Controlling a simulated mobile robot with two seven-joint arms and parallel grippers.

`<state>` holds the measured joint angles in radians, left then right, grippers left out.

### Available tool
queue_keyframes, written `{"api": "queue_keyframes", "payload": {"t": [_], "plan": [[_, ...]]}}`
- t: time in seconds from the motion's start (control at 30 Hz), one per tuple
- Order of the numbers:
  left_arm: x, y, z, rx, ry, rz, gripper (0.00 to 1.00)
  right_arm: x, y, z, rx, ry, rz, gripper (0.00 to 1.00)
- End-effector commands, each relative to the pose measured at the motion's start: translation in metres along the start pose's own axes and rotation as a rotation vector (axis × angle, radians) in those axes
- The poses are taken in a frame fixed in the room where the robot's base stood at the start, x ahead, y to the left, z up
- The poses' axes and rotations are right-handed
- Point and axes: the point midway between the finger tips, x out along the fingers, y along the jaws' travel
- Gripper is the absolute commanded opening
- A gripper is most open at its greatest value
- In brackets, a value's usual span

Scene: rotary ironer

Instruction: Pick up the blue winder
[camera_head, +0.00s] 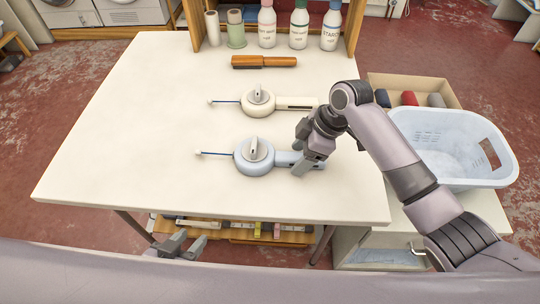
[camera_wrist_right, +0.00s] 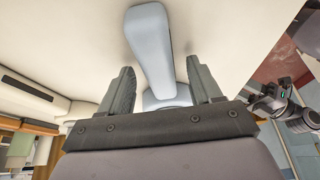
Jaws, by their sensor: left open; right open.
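The blue winder (camera_head: 254,156) lies on the white table, its round body to the left with a thin rod pointing left and its handle pointing right. My right gripper (camera_head: 308,160) is at the handle's right end and covers part of it. In the right wrist view the blue winder (camera_wrist_right: 150,42) shows between the two spread fingers of my right gripper (camera_wrist_right: 160,80); I cannot tell whether they touch it. My left gripper (camera_head: 182,245) is open and empty, low in front of the table's front edge.
A cream winder (camera_head: 258,103) lies just behind the blue one. A brush (camera_head: 264,62) and several bottles stand or lie further back. A pale laundry basket (camera_head: 450,150) and a cardboard box (camera_head: 430,88) are at the right. The table's left side is clear.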

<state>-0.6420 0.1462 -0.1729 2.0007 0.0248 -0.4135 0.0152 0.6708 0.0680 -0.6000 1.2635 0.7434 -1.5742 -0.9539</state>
Motion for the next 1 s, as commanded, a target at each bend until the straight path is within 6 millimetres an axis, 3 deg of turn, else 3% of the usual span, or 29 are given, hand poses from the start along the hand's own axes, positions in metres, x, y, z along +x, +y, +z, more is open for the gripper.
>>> {"api": "queue_keyframes", "payload": {"t": [0.67, 0.83, 0.87, 1.0], "plan": [[0.0000, 0.0000, 0.0000, 0.000, 0.000, 0.000, 0.43, 0.0045, 0.0001, 0.0017, 0.000, 0.000, 0.001, 0.64], [0.0000, 0.0000, 0.0000, 0.000, 0.000, 0.000, 0.43, 0.0044, 0.0001, 0.0016, 0.000, 0.000, 0.001, 0.09], [0.0000, 0.0000, 0.0000, 0.000, 0.000, 0.000, 0.43, 0.0044, 0.0000, 0.0017, 0.000, 0.000, 0.001, 0.05], [0.0000, 0.0000, 0.0000, 0.000, 0.000, 0.000, 0.43, 0.0041, 0.0002, 0.0014, 0.000, 0.001, 0.001, 0.05]]}}
